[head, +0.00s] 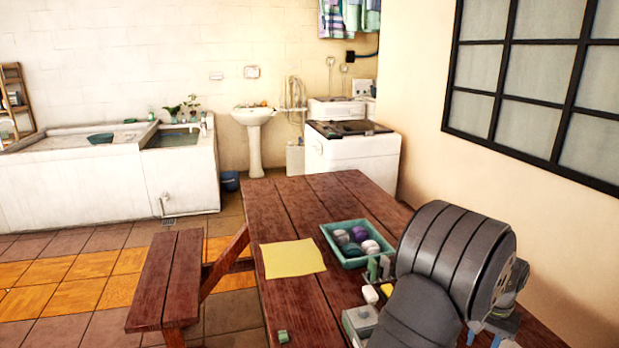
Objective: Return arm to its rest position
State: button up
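The task names only my arm. Large dark grey rounded parts of it fill the lower right of the head view, over the right side of the wooden table (300,215). I cannot make out my gripper or its fingertips, so I cannot tell whether it holds anything. The arm hides part of the table's right side and what may lie behind it.
On the table are a teal tray (329,236) with several rounded items, a yellow cloth (293,258), and small objects by my arm. A green block (282,337) sits at the front. A bench (172,270) stands left; a windowed wall (540,85) rises right.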

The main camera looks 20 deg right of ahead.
notch_tip(320, 180, up, 9)
jog(key=f+m, duration=0.2)
jog(key=f, duration=0.3)
jog(key=f+m, duration=0.3)
jog(key=f, duration=0.3)
jog(key=f+m, duration=0.3)
jog(key=f, duration=0.2)
jog(key=shift+w+d+f, duration=0.15)
jog(key=shift+d+f, duration=0.05)
jog(key=shift+f, duration=0.05)
jog(key=shift+a+f, duration=0.15)
jog(key=shift+f, duration=0.2)
jog(key=shift+a+f, duration=0.1)
jog(key=shift+f, duration=0.1)
jog(key=shift+d+f, duration=0.2)
jog(key=shift+d, duration=0.05)
jog(key=shift+a+r, duration=0.1)
jog(key=shift+r, duration=0.2)
